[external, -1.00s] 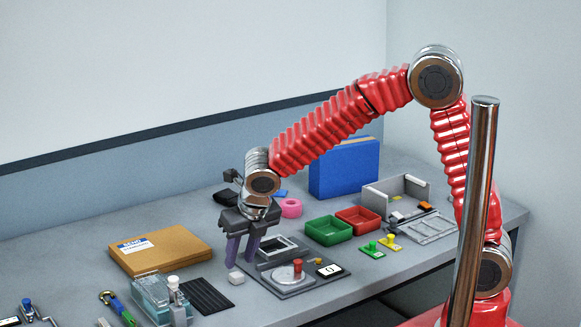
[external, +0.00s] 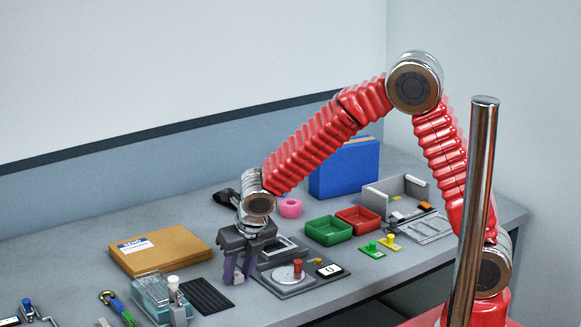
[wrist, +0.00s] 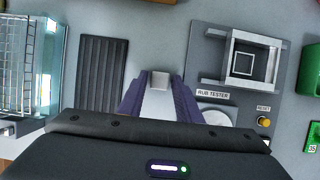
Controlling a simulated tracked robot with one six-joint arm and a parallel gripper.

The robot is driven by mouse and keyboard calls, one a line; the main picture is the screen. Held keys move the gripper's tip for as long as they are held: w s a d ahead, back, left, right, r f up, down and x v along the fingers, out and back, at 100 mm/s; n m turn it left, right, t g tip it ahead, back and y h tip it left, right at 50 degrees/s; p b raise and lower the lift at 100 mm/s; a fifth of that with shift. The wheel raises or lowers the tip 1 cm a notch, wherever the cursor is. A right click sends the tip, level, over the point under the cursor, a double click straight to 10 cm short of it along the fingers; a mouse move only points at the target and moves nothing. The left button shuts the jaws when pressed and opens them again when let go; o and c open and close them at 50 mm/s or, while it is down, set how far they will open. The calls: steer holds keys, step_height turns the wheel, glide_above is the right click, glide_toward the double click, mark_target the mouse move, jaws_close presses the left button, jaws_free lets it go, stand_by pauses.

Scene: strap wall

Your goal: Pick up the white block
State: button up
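The white block is a small pale cube on the grey table. In the wrist view the block (wrist: 159,80) shows between the tips of my gripper's two purple fingers. In the external view my gripper (external: 238,275) points down with its fingers on either side of the block's place, and they mostly hide it. The fingers stand apart, about as wide as before. I cannot tell whether they touch the block. The block looks to be resting on the table.
The rub tester (external: 300,280) stands close on the right. A dark ribbed mat (external: 207,296) and a clear box (external: 152,298) lie to the left. Green (external: 328,231) and red (external: 358,221) trays stand farther right.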

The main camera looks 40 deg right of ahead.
steer(key=shift+c, duration=0.2)
stand_by(0.3)
jaws_close()
